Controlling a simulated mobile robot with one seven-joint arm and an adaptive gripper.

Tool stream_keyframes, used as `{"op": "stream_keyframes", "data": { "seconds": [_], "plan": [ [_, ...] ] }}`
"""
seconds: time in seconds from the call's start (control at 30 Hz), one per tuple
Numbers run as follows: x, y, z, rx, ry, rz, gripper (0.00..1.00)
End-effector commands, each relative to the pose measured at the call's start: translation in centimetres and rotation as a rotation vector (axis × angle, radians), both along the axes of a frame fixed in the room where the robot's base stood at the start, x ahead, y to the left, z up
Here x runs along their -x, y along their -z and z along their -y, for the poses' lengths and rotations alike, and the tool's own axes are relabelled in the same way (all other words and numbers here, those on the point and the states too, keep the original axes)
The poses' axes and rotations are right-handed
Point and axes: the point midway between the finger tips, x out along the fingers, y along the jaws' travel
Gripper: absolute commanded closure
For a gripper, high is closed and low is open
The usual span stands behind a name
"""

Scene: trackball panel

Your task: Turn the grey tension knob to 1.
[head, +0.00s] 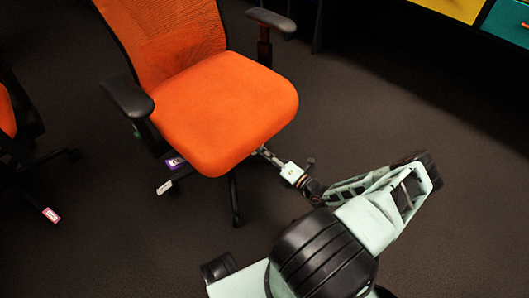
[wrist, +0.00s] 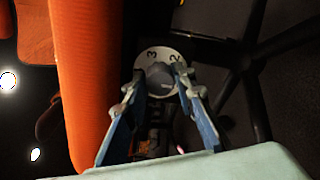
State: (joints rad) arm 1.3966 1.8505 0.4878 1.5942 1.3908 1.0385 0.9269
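In the wrist view the grey tension knob (wrist: 160,77) sits in the middle of a pale round dial (wrist: 152,54) beside the chair's orange seat. The numbers 3 and 2 show on the upper part of the dial; I cannot see a 1. My gripper (wrist: 160,74) has one fingertip on each side of the knob, very close to it; whether they touch it is unclear. Which number the knob points to is not clear. In the head view my gripper (head: 265,153) reaches in under the right side of the orange chair (head: 222,105), and the knob is hidden there.
The chair's armrests (head: 128,96) stand at its left and back right. Coloured tags (head: 165,187) hang on levers under the seat's left side. Dark chair legs (wrist: 255,85) lie right of the knob in the wrist view. The carpet to the right is mostly clear.

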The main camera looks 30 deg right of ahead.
Motion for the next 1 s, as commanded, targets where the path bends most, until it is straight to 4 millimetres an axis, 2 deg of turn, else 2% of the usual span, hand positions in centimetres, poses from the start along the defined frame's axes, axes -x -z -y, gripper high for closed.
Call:
{"op": "stream_keyframes", "data": {
  "seconds": [0.03, 0.13, 0.47, 0.8, 1.0],
  "plan": [
    [-0.1, 0.0, 0.1, 0.000, 0.001, 0.000, 0.70],
    [-0.1, 0.0, 0.1, 0.001, 0.001, 0.001, 0.59],
    [0.4, 0.0, 0.2, 0.002, 0.000, 0.001, 0.59],
    [5.2, 0.0, 2.0, 0.002, 0.002, -0.001, 0.59],
    [6.9, 0.0, 2.5, 0.001, 0.000, 0.000, 0.59]
  ]
}}
